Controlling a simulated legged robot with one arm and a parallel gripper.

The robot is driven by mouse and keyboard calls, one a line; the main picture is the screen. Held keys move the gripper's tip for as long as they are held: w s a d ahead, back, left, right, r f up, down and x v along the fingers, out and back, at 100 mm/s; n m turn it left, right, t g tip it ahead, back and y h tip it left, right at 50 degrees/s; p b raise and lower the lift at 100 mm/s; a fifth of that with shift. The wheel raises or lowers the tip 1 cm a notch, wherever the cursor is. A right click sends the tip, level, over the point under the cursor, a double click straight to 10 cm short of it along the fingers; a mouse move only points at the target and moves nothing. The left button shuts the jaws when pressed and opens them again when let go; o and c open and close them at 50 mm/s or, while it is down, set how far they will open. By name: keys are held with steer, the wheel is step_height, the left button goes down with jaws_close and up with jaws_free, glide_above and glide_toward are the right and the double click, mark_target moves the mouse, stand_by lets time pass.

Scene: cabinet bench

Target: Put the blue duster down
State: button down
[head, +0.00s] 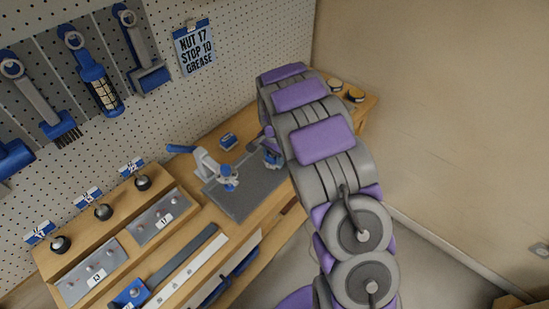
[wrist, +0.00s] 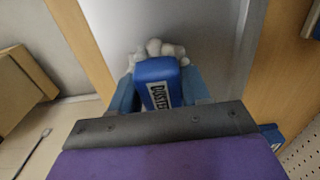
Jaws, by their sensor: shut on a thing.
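The blue duster (wrist: 158,82) shows in the wrist view with its label facing me and pale, lumpy bristles at its far end. My gripper (wrist: 161,92) is shut on it, with a finger on each side. Beyond the duster is a plain grey surface. I cannot tell whether the duster touches it. In the head view my gripper (head: 271,153) is low over the right part of the grey mat (head: 245,202) on the wooden bench. My arm hides part of that area, and the duster is too small there to make out clearly.
A white and blue clamp-like fixture (head: 214,168) stands on the mat, left of my gripper. A small blue box (head: 228,141) sits behind it. Two round tins (head: 345,91) stand at the bench's far end. Tools hang on the pegboard (head: 240,45). Open floor lies right of the bench.

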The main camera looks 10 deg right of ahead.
steer(key=shift+a, duration=0.7)
steer(key=shift+a+f, duration=0.15)
steer(key=shift+f, duration=0.05)
steer(key=shift+s+d+f, duration=0.1)
steer(key=shift+d+f, duration=0.25)
steer(key=shift+d, duration=0.45)
steer(key=c, duration=0.9)
jaws_free()
steer(key=o, duration=0.4)
steer(key=shift+a, duration=0.6)
steer(key=shift+d, duration=0.35)
